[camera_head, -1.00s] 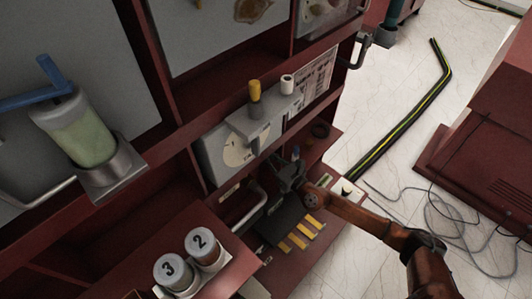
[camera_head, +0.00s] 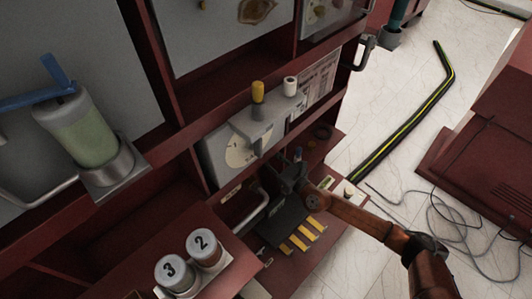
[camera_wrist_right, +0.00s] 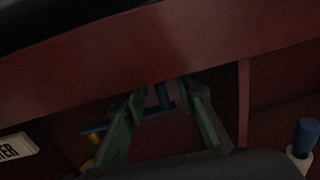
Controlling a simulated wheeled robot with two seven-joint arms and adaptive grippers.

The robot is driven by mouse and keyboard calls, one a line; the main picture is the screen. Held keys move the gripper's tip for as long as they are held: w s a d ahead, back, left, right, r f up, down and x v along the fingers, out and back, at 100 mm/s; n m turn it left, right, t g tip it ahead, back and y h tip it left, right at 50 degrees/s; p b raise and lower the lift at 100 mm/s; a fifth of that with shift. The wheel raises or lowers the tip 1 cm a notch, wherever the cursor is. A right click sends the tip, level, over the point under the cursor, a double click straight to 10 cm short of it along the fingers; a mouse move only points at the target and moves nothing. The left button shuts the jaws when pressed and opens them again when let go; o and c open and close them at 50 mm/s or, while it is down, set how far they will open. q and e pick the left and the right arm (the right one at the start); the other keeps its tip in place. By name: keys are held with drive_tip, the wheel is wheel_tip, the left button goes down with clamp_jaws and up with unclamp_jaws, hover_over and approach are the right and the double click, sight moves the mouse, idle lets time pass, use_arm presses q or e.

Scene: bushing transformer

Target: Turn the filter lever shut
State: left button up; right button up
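My right gripper (camera_head: 283,172) reaches into the lower red shelf of the cabinet, below the grey gauge box. In the right wrist view its two greenish fingers (camera_wrist_right: 162,92) stand apart. A blue T-shaped lever (camera_wrist_right: 163,97) shows between the fingertips, and its bar runs left behind the left finger. I cannot tell whether the fingers touch it. A white label ending in "TER" (camera_wrist_right: 17,148) is at the left edge. In the head view the lever is mostly hidden by my gripper. My left gripper is not in view.
A blue-topped peg (camera_wrist_right: 305,135) stands at right in the wrist view. A red beam (camera_wrist_right: 160,50) crosses above the fingers. The gauge box (camera_head: 240,145), numbered jars (camera_head: 203,247) and a green-filled cylinder (camera_head: 82,130) with a blue handle are left of my arm. The floor at right has cables.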

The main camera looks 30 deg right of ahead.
drive_tip(key=s+d, duration=0.2)
drive_tip(key=s, duration=0.9)
drive_tip(key=shift+s, duration=0.4)
